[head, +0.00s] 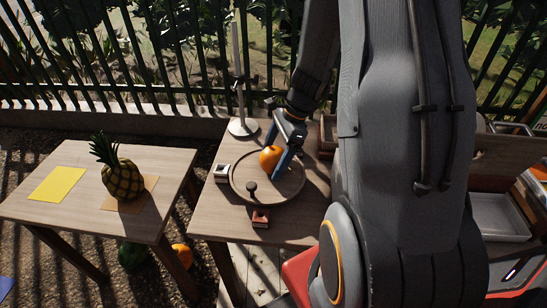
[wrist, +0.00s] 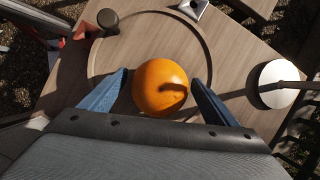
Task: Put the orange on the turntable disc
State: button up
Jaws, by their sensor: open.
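The orange (head: 270,157) is on the turntable disc (head: 248,192), toward its far part in the head view. The disc is round and wooden with a dark rim and lies on the right-hand table. My gripper (head: 281,160) is over the disc, pointing down, with its blue fingers beside the orange. In the wrist view the orange (wrist: 160,87) sits between the two open fingers of my gripper (wrist: 160,88), with small gaps at both sides. The disc's rim (wrist: 207,50) curves around it in that view. Whether the orange's underside touches the disc is hidden.
A dark knob (head: 251,187) stands at the disc's near edge, with a red block (head: 261,218) beside it. A metal stand (head: 242,126) rises behind. A pineapple (head: 123,180) and yellow sheet (head: 57,183) are on the left table. Another orange fruit (head: 182,255) lies on the ground.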

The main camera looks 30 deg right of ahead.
jog(key=w+b+v, duration=0.1)
jog(key=b+v, duration=0.1)
jog(key=v, duration=1)
jog(key=s+a+f+n+h, duration=0.1)
jog(key=s+a+n+h, duration=0.1)
jog(key=s+a+n, duration=0.2)
jog(key=s+a+f+n+h, duration=0.1)
jog(key=s+a+n, duration=0.4)
jog(key=a+n, duration=0.5)
jog(key=n+h, duration=0.1)
jog(key=n, duration=0.5)
